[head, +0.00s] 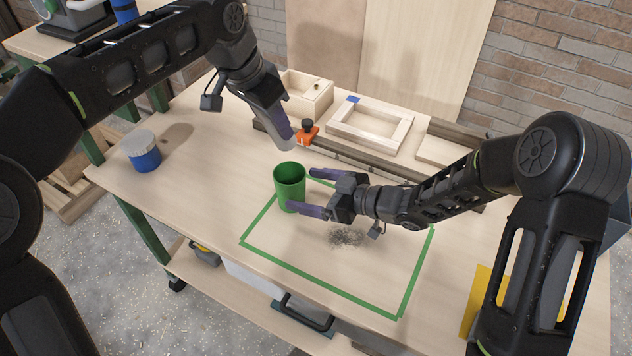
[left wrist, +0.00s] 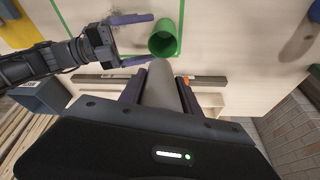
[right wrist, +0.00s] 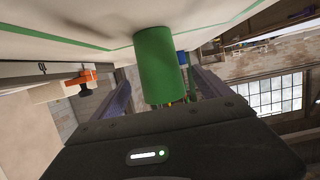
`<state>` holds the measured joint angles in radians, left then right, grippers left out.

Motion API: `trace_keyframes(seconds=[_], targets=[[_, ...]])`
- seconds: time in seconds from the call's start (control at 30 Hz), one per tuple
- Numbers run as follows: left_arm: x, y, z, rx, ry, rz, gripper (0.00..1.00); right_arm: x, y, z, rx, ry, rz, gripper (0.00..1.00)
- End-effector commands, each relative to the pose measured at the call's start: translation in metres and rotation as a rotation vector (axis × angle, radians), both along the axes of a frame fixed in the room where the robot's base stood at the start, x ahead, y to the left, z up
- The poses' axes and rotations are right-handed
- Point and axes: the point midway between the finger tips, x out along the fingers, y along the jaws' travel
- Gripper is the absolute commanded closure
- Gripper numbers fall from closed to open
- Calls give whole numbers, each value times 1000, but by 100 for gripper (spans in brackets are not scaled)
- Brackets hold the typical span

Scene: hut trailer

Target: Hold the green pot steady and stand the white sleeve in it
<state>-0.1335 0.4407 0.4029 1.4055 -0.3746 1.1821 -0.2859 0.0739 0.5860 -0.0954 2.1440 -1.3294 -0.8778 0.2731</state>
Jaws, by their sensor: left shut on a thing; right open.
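The green pot (head: 290,190) stands upright on the table at the far left corner of a green tape outline, its open mouth up and empty. My right gripper (head: 302,190) is open, with one finger on either side of the pot; whether they touch it cannot be told. The pot also shows between the fingers in the right wrist view (right wrist: 158,65). My left gripper (head: 276,122) is shut on the white sleeve (left wrist: 160,85), a pale grey-white tube. The sleeve's lower end (head: 288,144) hangs tilted behind the pot in the head view, apart from it.
An orange clamp (head: 307,132) sits on a rail behind the pot, near the sleeve. A wooden frame (head: 345,133) and an open wooden box (head: 312,103) stand at the back. A blue jar (head: 146,160) is at left. Dark shavings (head: 347,237) lie inside the tape outline (head: 330,285).

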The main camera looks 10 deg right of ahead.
Motion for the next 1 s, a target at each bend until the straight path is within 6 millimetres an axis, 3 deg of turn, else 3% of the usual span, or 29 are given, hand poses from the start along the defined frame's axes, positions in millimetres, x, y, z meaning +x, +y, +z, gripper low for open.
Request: trace_keyframes(seconds=[0.4,0.83,1.0], targets=[[0,0,0,-1,-1,0,100,38,57,-22,-1,0,2,12],[0,0,0,-1,-1,0,100,44,66,-25,-1,0,-1,12],[0,0,0,-1,-1,0,100,44,65,-25,-1,0,-1,24]])
